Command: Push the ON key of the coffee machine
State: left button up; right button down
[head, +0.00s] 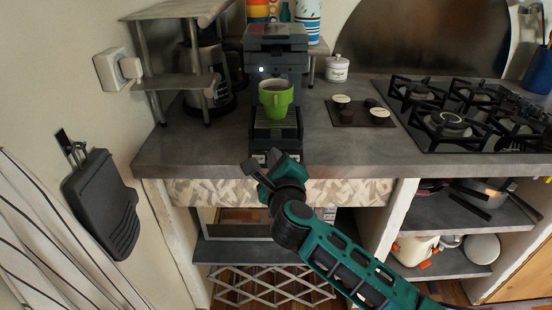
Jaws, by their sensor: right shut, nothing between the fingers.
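The dark grey coffee machine (276,46) stands on the counter at the upper middle of the head view. A small lit white spot (261,70) shows on its front, left of the middle. A green mug (276,101) with dark contents stands on the machine's drip tray (262,130). My right gripper (251,165) is shut and empty in front of the counter's front edge, below and in front of the machine. It is apart from the lit spot. My left gripper is not in view.
A shelf rack (178,84) with a glass-and-metal appliance (214,75) stands left of the machine. A white jar (337,68), a small dark tray (347,119) and a gas hob (450,122) are to the right. The counter (190,150) is clear at front left.

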jog(key=shift+w+f, duration=0.1)
jog(key=shift+f, duration=0.05)
dwell(0.5)
jog(key=shift+w+f, duration=0.2)
jog(key=shift+f, duration=0.15)
dwell(0.4)
jog(key=shift+s+r+p, duration=0.35)
jog(key=shift+r+p, duration=0.15)
jog(key=shift+p, duration=0.35)
